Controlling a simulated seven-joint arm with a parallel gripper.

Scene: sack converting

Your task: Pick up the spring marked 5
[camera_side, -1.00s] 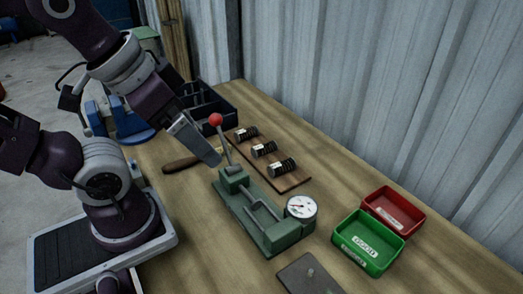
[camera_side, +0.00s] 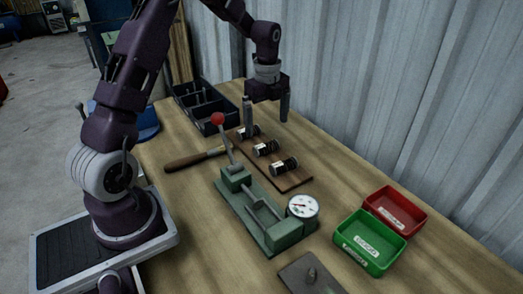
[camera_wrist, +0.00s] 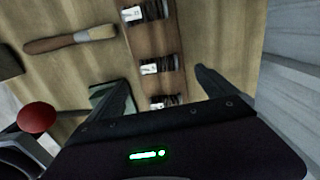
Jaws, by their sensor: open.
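Three dark coil springs with white labels lie in a row on a wooden board (camera_side: 297,183): a far one (camera_side: 250,131), a middle one (camera_side: 266,148) and a near one (camera_side: 284,166). The wrist view also shows three, at the top (camera_wrist: 150,12), in the middle (camera_wrist: 160,66) and at the bottom (camera_wrist: 163,102), the last partly hidden by my gripper. The label marks are too small to read, so I cannot tell which is 5. My gripper (camera_side: 266,117) is open and empty, pointing down above the far end of the board. Its fingers (camera_wrist: 162,80) spread across the row.
A green tester (camera_side: 262,222) with a red-knobbed lever (camera_side: 217,119) and dial stands close in front. A wooden-handled brush (camera_side: 190,161) lies left of the board. Green (camera_side: 369,264) and red (camera_side: 417,226) bins stand right. A black divided tray (camera_side: 197,97) is behind. A corrugated wall is close.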

